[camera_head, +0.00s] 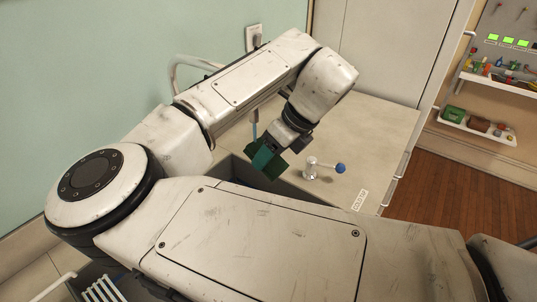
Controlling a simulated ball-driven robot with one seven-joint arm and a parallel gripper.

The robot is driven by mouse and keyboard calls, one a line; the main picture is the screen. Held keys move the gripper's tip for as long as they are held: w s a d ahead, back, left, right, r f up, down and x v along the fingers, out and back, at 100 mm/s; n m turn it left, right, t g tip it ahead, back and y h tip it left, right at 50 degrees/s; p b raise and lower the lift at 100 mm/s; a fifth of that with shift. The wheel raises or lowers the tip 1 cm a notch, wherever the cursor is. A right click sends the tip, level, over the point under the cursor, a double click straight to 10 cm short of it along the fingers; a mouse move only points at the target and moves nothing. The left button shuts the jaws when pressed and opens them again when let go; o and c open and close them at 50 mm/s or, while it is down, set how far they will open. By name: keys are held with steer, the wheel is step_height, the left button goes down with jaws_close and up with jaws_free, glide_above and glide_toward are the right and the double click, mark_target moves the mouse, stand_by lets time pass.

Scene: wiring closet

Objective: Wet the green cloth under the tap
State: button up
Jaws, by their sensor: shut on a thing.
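My gripper (287,143) is shut on the green cloth (267,162). It holds the cloth over the grey sink (291,187), near the sink's far edge. A small metal tap with a blue knob (340,168) stands on the counter just right of the cloth. The cloth and the tap look apart. Whether water is running cannot be told. Most of the sink basin is hidden behind my arm.
The pale counter (375,130) right of the sink is mostly clear, with a small label at its front edge. A wall socket (253,37) is behind my arm. Wall shelves (490,128) with small items stand at the right above a wooden floor. A white rack (102,290) is at the lower left.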

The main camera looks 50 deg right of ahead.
steer(key=shift+s+d+p, duration=0.45)
steer(key=shift+s, duration=0.8)
steer(key=shift+s+d+p, duration=0.45)
steer(key=shift+s, duration=0.8)
steer(key=shift+s+d+p, duration=0.45)
steer(key=shift+s, duration=0.8)
steer(key=shift+r, duration=0.1)
steer(key=s+r+p, duration=0.1)
steer(key=p, duration=0.1)
steer(key=s+d+r+p, duration=0.1)
steer(key=s+p, duration=0.1)
steer(key=s+r+p, duration=0.1)
steer(key=p, duration=0.2)
steer(key=shift+s+d+r, duration=0.35)
steer(key=shift+r, duration=0.05)
